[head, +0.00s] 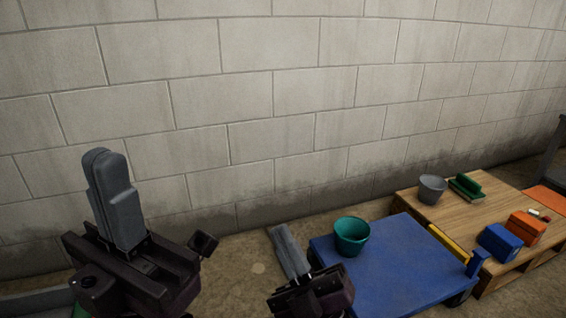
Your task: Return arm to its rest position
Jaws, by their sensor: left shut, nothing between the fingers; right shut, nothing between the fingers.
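My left gripper (108,168) stands large at the lower left, its grey fingers pointing up and pressed together, with nothing between them. It is in front of the block wall and clear of all objects. My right gripper (282,236) is at the bottom middle, fingers shut and empty, tilted up and to the left. It is just left of the blue cart (400,270) in the picture. Most of both arms lies below the frame edge.
A teal bowl (351,235) sits on the cart's left part. A wooden table (460,222) at right holds a grey bowl (432,188), a green item (466,186), a blue box (499,241) and an orange box (525,227). The concrete block wall (250,90) rises behind. Bare floor shows between wall and cart.

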